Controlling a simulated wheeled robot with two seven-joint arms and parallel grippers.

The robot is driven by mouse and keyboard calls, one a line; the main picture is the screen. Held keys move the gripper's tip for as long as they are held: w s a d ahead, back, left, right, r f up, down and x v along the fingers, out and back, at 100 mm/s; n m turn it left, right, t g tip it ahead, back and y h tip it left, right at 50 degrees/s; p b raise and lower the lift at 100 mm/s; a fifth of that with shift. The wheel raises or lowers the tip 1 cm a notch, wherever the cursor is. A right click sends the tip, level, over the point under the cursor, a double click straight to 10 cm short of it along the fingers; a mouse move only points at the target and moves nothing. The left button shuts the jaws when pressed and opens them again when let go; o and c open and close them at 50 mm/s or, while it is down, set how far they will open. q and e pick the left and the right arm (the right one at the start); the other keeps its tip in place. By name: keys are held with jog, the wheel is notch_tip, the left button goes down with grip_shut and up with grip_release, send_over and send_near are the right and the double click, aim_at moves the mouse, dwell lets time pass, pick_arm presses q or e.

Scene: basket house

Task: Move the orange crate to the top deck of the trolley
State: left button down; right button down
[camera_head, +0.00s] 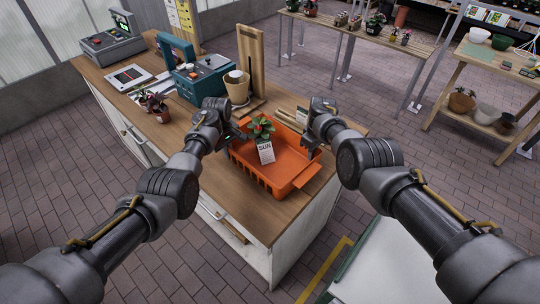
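The orange crate (283,177) sits on the wooden counter top near its front end. A potted plant (261,127) with a white card reading "SUN" (266,153) is in it. My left gripper (236,138) is at the crate's far left rim. My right gripper (312,148) is at its far right side. The fingers are small and partly hidden, so I cannot tell whether either grips the rim. A pale flat surface (385,268) with a dark edge, possibly the trolley's top deck, shows at the lower right, lower than the counter; my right arm partly covers it.
Behind the crate on the counter (228,195) are a tan pot (237,88), an upright wooden board (250,58), a teal machine (203,78) and a small potted plant (160,112). Plant tables (355,35) stand beyond. Brick floor lies open right of the counter.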

pick_arm(q)
jog(key=shift+w+r, duration=0.1)
pick_arm(e)
jog(key=shift+w+r, duration=0.1)
jog(key=shift+r, duration=0.05)
